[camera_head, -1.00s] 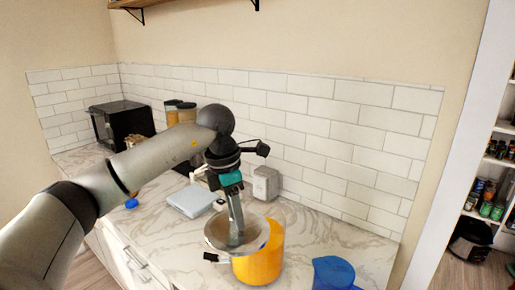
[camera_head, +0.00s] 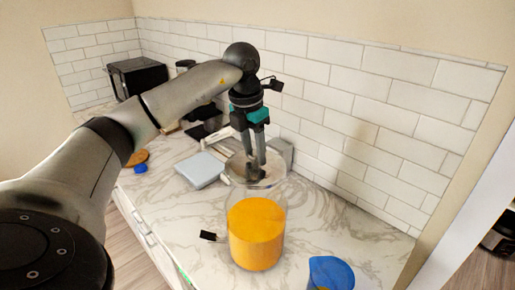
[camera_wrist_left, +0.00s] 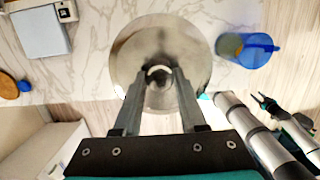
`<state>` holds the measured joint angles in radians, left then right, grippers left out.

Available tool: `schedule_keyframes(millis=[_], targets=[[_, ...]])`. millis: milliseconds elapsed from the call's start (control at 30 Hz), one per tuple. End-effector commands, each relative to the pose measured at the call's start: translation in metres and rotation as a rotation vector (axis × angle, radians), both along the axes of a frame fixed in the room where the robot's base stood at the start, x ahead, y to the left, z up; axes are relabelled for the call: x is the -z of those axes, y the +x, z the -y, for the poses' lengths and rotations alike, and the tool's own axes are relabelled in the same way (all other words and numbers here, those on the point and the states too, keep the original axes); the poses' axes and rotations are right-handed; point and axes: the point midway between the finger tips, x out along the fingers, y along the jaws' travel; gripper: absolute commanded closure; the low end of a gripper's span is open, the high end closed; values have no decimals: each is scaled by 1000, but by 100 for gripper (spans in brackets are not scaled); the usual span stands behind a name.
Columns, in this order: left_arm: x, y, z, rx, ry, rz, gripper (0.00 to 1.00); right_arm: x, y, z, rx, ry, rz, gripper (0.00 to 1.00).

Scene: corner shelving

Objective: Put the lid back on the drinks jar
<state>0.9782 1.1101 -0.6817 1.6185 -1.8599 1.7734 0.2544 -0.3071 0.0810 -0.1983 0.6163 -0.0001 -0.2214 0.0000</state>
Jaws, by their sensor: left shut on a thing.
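The drinks jar (camera_head: 256,232) is a clear upright cylinder with orange drink in it and a small black tap at its left. It stands on the marble counter. My left gripper (camera_head: 255,176) is shut on the lid's knob and holds the round, shiny lid (camera_head: 240,170) at the jar's top. In the left wrist view the lid (camera_wrist_left: 190,55) fills the middle beyond my gripper (camera_wrist_left: 158,78) and hides the jar. I cannot tell whether the lid touches the rim. My right gripper (camera_wrist_left: 264,101) appears small at the right of the wrist view, its jaws unclear.
A blue pitcher (camera_head: 331,272) stands right of the jar, near the front. A black microwave (camera_head: 137,77) is at the far left.

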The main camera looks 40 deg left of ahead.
Motion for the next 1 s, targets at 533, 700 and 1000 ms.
schedule_keyframes(millis=[533, 700, 1000], targets=[[51, 0, 0, 1, 0, 2, 100, 42, 9, -1, -1, 2, 14, 52], [55, 0, 0, 1, 0, 1, 100, 45, 9, -1, -2, 2, 15, 52], [55, 0, 0, 1, 0, 1, 100, 44, 9, -1, -2, 3, 15, 52]])
